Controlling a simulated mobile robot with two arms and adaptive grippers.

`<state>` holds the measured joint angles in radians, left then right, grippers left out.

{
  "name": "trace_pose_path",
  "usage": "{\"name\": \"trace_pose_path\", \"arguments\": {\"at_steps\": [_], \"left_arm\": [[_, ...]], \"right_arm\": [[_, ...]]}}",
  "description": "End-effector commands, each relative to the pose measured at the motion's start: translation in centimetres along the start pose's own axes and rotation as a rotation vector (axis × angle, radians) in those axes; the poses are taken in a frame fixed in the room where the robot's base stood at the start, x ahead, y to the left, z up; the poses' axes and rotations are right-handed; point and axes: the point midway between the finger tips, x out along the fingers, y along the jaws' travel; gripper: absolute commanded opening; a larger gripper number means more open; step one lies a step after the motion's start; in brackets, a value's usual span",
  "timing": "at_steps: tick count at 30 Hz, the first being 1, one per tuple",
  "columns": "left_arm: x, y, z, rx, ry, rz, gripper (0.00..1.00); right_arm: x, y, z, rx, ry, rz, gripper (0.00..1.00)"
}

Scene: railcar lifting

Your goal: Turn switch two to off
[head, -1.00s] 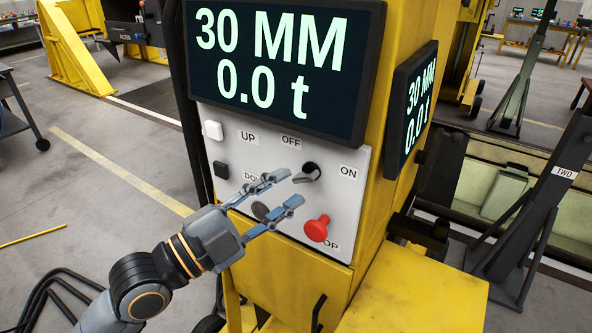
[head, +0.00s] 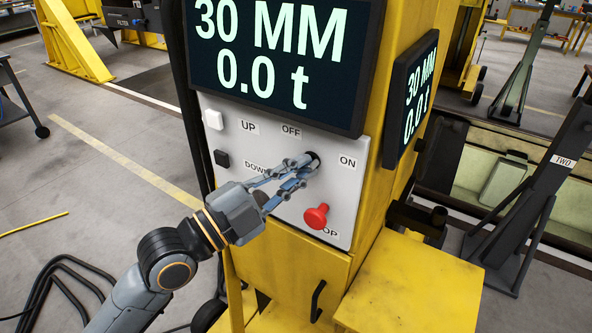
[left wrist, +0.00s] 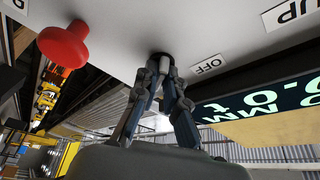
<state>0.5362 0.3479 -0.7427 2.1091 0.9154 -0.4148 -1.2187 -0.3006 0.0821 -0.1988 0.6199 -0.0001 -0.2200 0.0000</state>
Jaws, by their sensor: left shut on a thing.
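The black rotary switch (head: 314,158) sits on the grey control panel (head: 335,205) of a yellow lifting column, between the OFF label (head: 291,132) and the ON label (head: 348,162). My left gripper (head: 303,168) is at the switch with its fingers shut on the knob and covering most of it. In the left wrist view the fingertips (left wrist: 160,72) meet at the dark knob (left wrist: 162,58) against the panel. Which way the knob points is hidden. My right gripper is not in view.
A red stop button (head: 317,215) sticks out below the switch. A white UP button (head: 213,119) and black DOWN button (head: 221,158) are at left. The display (head: 275,60) above reads 30 MM and 0.0 t. A dark stand labelled TWO (head: 562,160) is at right.

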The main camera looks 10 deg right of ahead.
Motion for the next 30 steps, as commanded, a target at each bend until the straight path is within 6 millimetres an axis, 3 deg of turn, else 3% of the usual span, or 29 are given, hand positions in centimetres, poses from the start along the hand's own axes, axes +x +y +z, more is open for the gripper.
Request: {"name": "trace_pose_path", "arguments": {"at_steps": [11,20,30], "left_arm": [[0.0,0.2,-0.1,-0.111,0.001,-0.045,0.00],[0.1,0.2,-0.2,-0.351,0.000,-0.143,0.00],[0.1,0.3,-0.3,-0.646,-0.002,-0.266,0.00]], "right_arm": [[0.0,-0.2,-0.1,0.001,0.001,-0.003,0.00],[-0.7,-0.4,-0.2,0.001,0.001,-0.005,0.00],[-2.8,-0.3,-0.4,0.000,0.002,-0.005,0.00]]}}
